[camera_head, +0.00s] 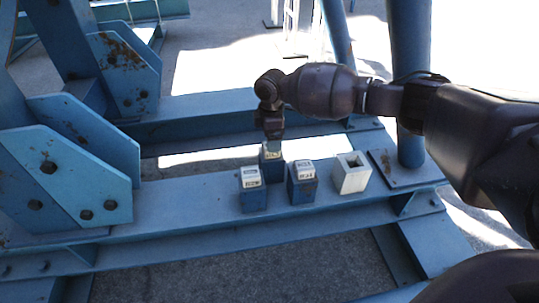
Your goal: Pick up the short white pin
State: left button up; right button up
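A short white square block (351,173) with a dark opening in its top stands upright on the blue steel beam. It is the only white block, and I take it to be the short white pin. My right gripper (271,138) points down to the left of it, over the rearmost labelled blue block (271,168). It is apart from the white block. The fingertips are small and dark, and I cannot tell whether they are open, or touching or holding the block below. My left gripper is not in view.
Two more blue blocks with white labelled tops, a left one (254,199) and a middle one (302,191), stand on the beam (180,212). Bolted blue plates (75,180) rise at the left. A blue post (409,120) stands behind my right arm.

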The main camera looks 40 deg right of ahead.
aim_at(271, 159)
notch_tip(271, 159, down, 4)
jog(key=shift+f+b, duration=0.15)
jog(key=shift+b, duration=0.5)
jog(key=shift+c, duration=0.3)
jog(key=c, duration=1.2)
